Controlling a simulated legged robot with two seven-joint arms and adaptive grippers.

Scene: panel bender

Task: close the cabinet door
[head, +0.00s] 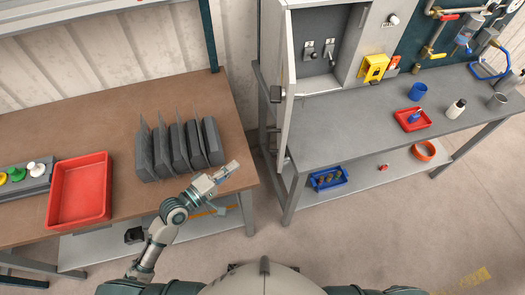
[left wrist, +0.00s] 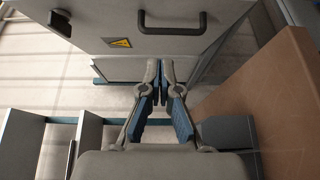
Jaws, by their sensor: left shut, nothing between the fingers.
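The grey cabinet (head: 325,55) stands on the grey workbench at the back right, with switches inside. Its door (head: 287,95) stands open, swung toward me and seen nearly edge-on. In the left wrist view the door's face (left wrist: 110,35) fills the top, with a dark bar handle (left wrist: 172,28) and a yellow warning triangle. My left gripper (head: 232,167) is at the right end of the brown table, left of the door and apart from it. Its fingers (left wrist: 160,70) are shut and empty, pointing toward the door's lower part below the handle. My right gripper is not in view.
The brown table (head: 100,115) holds a row of dark grey upright pieces (head: 180,148) beside my left arm and a red tray (head: 80,190). The workbench (head: 345,120) carries a blue cup (head: 418,91) and a small red tray (head: 412,119). A floor gap separates the tables.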

